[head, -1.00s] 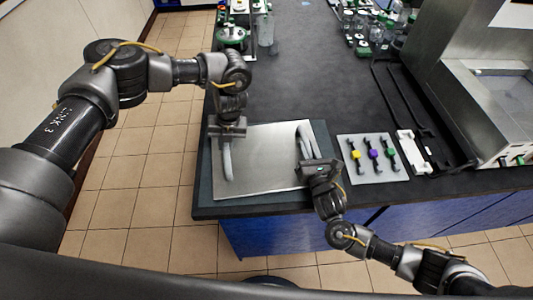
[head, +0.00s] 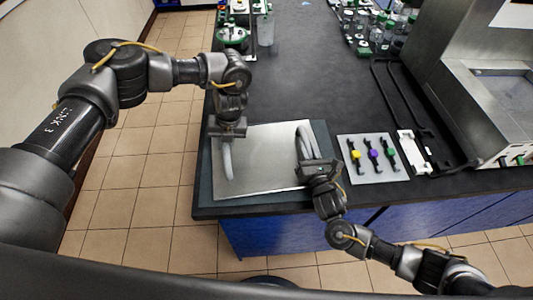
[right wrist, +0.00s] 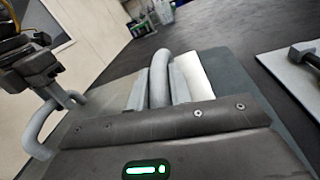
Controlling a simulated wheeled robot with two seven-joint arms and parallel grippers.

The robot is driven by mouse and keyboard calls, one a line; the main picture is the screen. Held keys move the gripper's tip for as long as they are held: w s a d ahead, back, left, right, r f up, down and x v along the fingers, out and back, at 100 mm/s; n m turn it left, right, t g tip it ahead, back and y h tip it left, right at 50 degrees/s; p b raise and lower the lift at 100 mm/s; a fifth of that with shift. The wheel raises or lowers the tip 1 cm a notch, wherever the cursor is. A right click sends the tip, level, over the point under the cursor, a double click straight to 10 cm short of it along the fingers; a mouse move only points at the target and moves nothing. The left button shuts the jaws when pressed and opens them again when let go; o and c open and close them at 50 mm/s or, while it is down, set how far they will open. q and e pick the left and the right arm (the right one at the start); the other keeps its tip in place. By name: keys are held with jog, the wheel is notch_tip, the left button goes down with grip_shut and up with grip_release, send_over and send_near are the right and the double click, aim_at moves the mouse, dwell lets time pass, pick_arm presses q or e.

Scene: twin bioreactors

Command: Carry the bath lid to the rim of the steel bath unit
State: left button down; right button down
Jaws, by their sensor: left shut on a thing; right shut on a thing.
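The bath lid (head: 265,160) is a flat steel plate with two curved grey bar handles, over a dark mat at the counter's front left corner. My left gripper (head: 228,130) is shut on its left handle. My right gripper (head: 314,167) is shut on its right handle. I cannot tell whether the lid touches the mat. In the right wrist view, the right handle (right wrist: 160,80) rises between my fingers, and my left gripper (right wrist: 62,100) is at the other handle. The steel bath unit (head: 458,88) stands at the right of the counter, partly cut off by the picture edge.
A pale plate (head: 350,178) with yellow, purple and green knobbed pieces lies right of the lid. Black rails (head: 398,95) and a white block (head: 412,150) lie before the bath unit. Glassware and green-capped items stand at the back. The counter's middle is clear.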

pick_arm(q)
jog(key=shift+w+r, duration=0.1)
jog(key=shift+r, duration=0.1)
pick_arm(e)
jog(key=shift+r, duration=0.25)
